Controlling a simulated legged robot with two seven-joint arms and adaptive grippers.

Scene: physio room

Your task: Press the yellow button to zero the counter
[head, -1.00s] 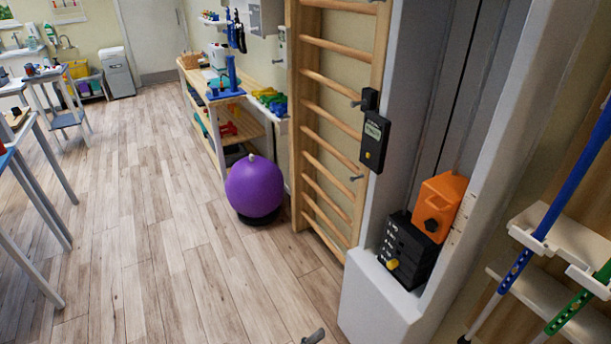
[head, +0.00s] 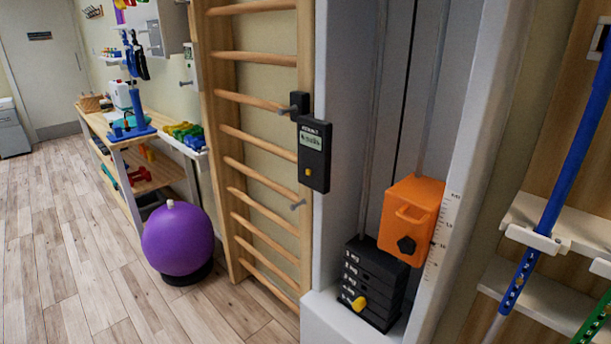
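The counter (head: 314,158) is a small black box with a grey-green display, fixed at the front edge of the white machine frame. Its small yellow button (head: 308,172) sits on the lower part of its face, below the display. The digits are too small to read surely. Neither of my grippers shows in the head view.
The white frame (head: 467,120) holds a black weight stack (head: 372,285) with a yellow knob (head: 359,304) and an orange block (head: 412,220). Wooden wall bars (head: 252,100) stand left of the counter. A blue crutch (head: 570,160) hangs right.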

